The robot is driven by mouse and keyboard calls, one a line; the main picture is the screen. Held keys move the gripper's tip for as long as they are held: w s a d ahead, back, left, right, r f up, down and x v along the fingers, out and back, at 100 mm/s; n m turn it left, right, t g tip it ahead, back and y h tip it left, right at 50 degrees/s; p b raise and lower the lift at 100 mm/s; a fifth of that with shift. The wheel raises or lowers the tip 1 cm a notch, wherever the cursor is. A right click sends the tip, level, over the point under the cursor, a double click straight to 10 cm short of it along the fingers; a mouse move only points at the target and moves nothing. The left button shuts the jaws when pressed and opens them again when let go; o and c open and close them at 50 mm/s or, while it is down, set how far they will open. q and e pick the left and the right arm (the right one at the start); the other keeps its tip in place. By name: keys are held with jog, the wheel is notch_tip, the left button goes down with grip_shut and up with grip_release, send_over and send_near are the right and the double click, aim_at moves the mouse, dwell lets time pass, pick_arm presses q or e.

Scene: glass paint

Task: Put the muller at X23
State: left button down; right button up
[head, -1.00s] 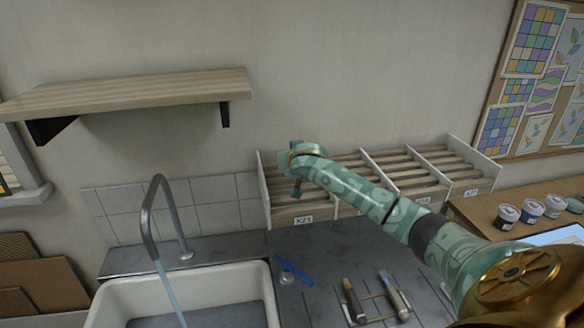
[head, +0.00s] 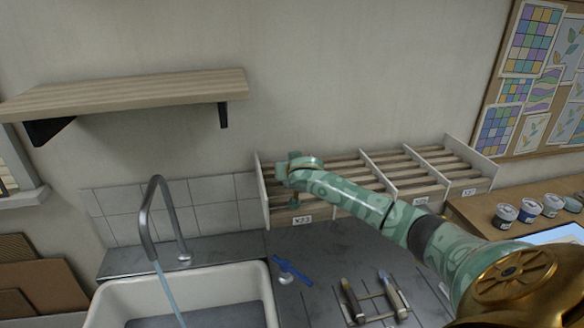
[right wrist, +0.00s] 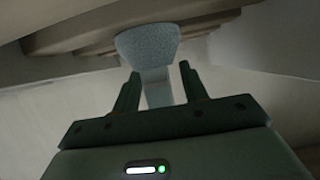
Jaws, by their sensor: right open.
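The muller (right wrist: 148,45), pale grey-blue with a broad head and a narrower handle, shows in the right wrist view against the wooden slats. My right gripper (right wrist: 158,82) is open, with one finger on each side of the handle and a visible gap on both sides. In the head view my right gripper (head: 295,199) is at the leftmost bay of the slatted rack, just above the label X23 (head: 302,219). The muller is not clearly visible there, and I cannot tell exactly how it rests on the slats. My left gripper is out of view.
The slatted rack (head: 364,157) has white dividers and more labelled bays to the right. A sink (head: 112,300) with a running tap (head: 146,222) is at left. A blue tool (head: 291,270) lies on the dark counter (head: 350,255). A wooden shelf (head: 130,97) hangs above.

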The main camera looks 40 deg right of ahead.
jog(key=p+v, duration=0.1)
jog(key=v, duration=1.1)
jog(key=shift+r, duration=0.1)
